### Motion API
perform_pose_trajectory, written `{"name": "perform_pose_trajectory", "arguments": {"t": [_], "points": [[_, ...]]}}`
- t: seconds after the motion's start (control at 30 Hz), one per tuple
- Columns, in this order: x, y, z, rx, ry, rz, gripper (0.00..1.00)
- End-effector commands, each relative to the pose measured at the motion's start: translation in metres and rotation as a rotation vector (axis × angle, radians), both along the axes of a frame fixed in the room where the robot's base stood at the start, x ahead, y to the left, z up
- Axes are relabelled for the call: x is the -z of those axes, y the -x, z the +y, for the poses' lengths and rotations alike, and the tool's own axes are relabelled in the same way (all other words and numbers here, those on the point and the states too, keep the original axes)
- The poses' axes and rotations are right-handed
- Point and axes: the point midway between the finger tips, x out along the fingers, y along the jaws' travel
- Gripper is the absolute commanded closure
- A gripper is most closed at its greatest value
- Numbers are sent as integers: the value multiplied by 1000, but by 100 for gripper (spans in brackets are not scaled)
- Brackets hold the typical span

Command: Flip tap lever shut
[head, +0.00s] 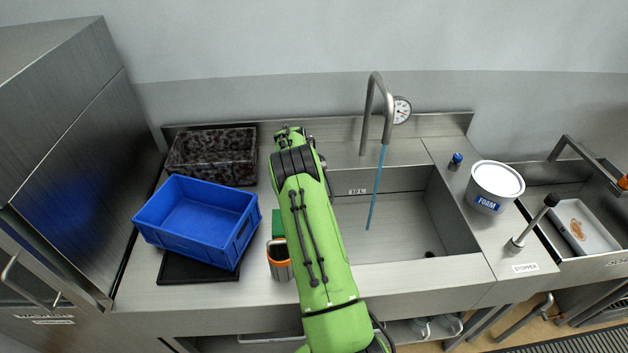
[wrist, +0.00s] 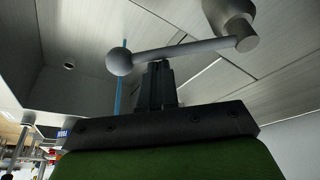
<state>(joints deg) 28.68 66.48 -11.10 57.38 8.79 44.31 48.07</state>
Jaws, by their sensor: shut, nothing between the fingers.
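The tap spout (head: 375,92) is a grey metal gooseneck at the back of the sink. A blue water stream (head: 377,188) runs from it into the basin; part of the stream also shows in the wrist view (wrist: 119,95). In the wrist view the tap lever (wrist: 188,50) is a grey rod with a ball knob at its left end and a thick pivot at its right. My gripper (wrist: 160,68) is shut and empty, its fingertips right at the lever's rod; I cannot tell whether they touch. In the head view my gripper (head: 290,131) is small, and my arm largely hides the lever.
A blue crate (head: 195,222) and a dark speckled box (head: 212,155) stand left of my arm, with an orange-rimmed cup (head: 279,262) close beside it. A dial gauge (head: 401,110), a foam tub (head: 496,186) and a stopper handle (head: 532,225) are to the right. The sink basin (head: 415,215) is open.

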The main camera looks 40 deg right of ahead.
Motion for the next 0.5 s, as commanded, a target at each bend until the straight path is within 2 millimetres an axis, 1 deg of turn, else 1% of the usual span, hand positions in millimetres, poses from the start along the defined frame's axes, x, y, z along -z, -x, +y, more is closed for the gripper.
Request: {"name": "perform_pose_trajectory", "arguments": {"t": [0.23, 0.5], "points": [[4, 0, 12, 115, -1, -1, 100], [4, -1, 33, 340, -2, -1, 100]]}}
